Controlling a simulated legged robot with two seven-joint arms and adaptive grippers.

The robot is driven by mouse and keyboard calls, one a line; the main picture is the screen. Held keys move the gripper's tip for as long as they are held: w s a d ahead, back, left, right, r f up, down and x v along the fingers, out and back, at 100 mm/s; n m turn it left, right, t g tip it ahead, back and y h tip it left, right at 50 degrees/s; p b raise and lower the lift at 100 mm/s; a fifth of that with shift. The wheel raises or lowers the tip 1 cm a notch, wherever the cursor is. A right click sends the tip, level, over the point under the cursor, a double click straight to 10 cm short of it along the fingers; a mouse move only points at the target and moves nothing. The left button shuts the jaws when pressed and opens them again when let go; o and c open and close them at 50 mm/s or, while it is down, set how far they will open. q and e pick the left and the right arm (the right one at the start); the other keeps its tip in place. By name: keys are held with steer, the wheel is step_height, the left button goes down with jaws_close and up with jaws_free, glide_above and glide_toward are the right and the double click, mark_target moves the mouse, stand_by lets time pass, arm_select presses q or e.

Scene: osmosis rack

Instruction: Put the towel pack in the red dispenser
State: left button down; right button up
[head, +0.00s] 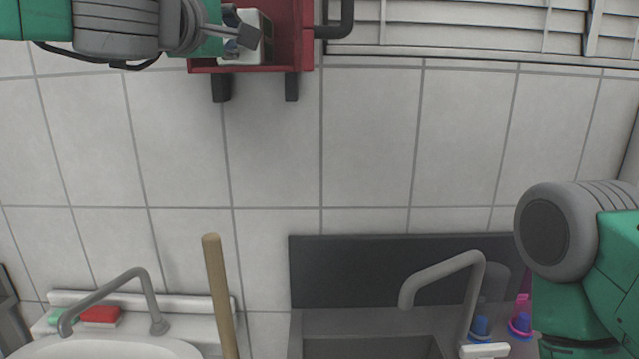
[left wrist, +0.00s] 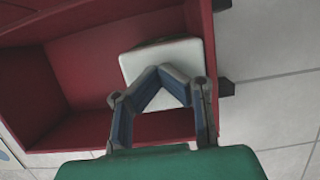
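The red dispenser (head: 306,35) is an open-fronted box on the tiled wall at the top of the head view. Its red inner walls show in the left wrist view (left wrist: 85,70). The white towel pack (head: 264,28) is inside it, toward the right end in the left wrist view (left wrist: 141,66), slightly tilted. My left gripper (head: 246,36) reaches in at the pack. In the left wrist view its fingertips (left wrist: 159,73) meet in a point in front of the pack's face; whether they touch it is unclear. My right gripper is out of view; only its arm shows at right.
Blue- and pink-topped bottles (head: 520,322) stand by my right arm.

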arm_select(q)
steer(key=shift+w+a+p, duration=0.15)
steer(key=shift+w+a, duration=0.05)
steer(key=shift+w, duration=0.4)
steer(key=shift+w+a+p, duration=0.15)
steer(key=shift+w, duration=0.45)
steer(key=shift+w+f, duration=0.1)
steer(key=shift+f, duration=0.05)
steer(key=shift+s+d+f, duration=0.15)
steer(key=shift+s+d, duration=0.05)
steer(key=shift+s, duration=0.15)
steer(key=s+b, duration=0.1)
steer(key=s, duration=1.1)
steer(key=shift+s+r+b, duration=0.2)
steer(key=shift+b, duration=0.2)
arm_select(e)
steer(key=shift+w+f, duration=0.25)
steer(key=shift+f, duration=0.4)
arm_select(q)
steer(key=shift+d, duration=0.1)
